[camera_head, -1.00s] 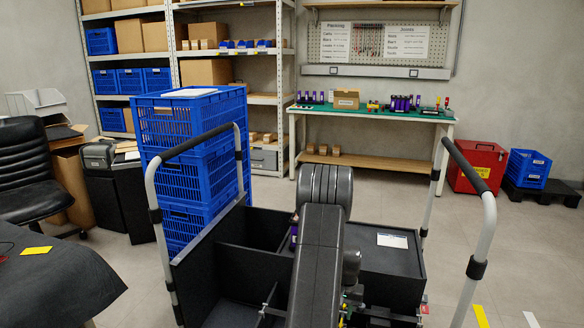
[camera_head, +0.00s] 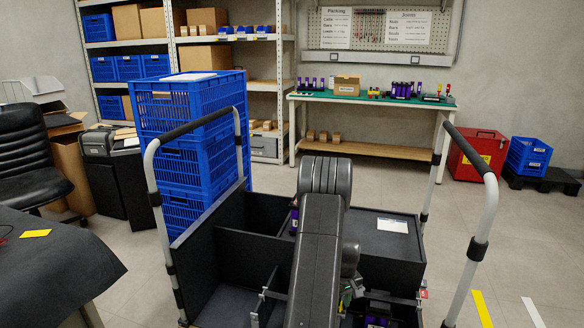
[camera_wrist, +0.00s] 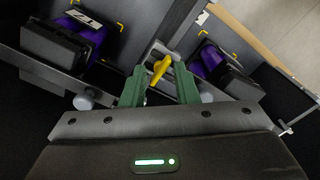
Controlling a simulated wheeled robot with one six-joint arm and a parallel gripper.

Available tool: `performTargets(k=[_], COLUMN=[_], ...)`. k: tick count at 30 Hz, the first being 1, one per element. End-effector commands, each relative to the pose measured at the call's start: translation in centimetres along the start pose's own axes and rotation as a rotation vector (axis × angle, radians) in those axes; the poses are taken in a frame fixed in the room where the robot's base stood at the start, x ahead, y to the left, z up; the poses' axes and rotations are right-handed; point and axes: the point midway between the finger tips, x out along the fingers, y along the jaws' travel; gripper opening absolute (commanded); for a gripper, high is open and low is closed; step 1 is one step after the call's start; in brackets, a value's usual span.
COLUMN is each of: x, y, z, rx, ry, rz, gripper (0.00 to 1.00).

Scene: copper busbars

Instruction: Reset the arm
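My arm (camera_head: 318,250) reaches forward over the black cart in the head view; its end is largely hidden behind its own links. In the wrist view, my gripper (camera_wrist: 159,88) has two green fingers standing apart, so it is open. A yellow piece (camera_wrist: 161,67) shows in the gap between the fingertips; I cannot tell whether it touches them. A purple and black block (camera_wrist: 70,45) sits left of the fingers and another (camera_wrist: 221,68) sits to the right.
The cart's partitioned bed (camera_head: 235,250) lies under my arm, with a tall handle (camera_head: 203,122) on the left and another (camera_head: 470,160) on the right. Stacked blue crates (camera_head: 190,110) stand behind it. A green-topped bench (camera_head: 350,100) stands at the back, with open floor before it.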

Motion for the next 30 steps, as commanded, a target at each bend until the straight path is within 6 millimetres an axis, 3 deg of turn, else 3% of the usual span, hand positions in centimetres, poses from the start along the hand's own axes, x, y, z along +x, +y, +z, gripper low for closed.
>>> performTargets(k=[11, 15, 21, 30], x=[0.1, -3.0, -5.8, -7.2], y=[0.0, 0.0, 0.0, 0.0], z=[0.0, -0.1, 0.0, 0.0], rx=[-0.307, -0.324, -0.322, -0.321], ry=[-0.001, 0.002, 0.000, 0.000], rz=[0.000, 0.002, 0.000, 0.000], gripper=[0.27, 0.27, 0.27, 0.27])
